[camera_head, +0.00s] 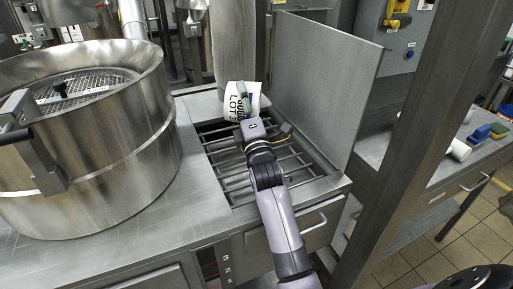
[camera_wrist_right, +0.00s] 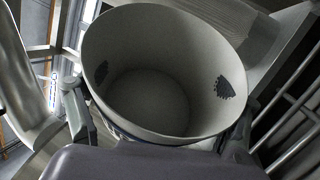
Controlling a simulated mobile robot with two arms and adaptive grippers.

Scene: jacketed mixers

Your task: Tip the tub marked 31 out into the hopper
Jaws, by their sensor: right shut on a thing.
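My right gripper (camera_head: 250,118) is shut on a white tub (camera_head: 238,98) and holds it over the far part of the barred hopper opening (camera_head: 238,182). The tub's printing reads "LOT 3", with the rest cut off, and it appears tilted. In the right wrist view the tub (camera_wrist_right: 150,85) sits between the two fingers of the gripper (camera_wrist_right: 160,125), its mouth towards the camera. Its inside is pale grey with a dark speckled patch on each side wall, and no loose contents show. My left gripper is not in view.
A raised steel panel (camera_head: 325,85) stands along the right of the hopper. A large steel vessel with a mesh top (camera_head: 95,150) stands close on the left. A grey post (camera_head: 410,140) rises at the right. A thick column (camera_head: 233,45) is behind the tub.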

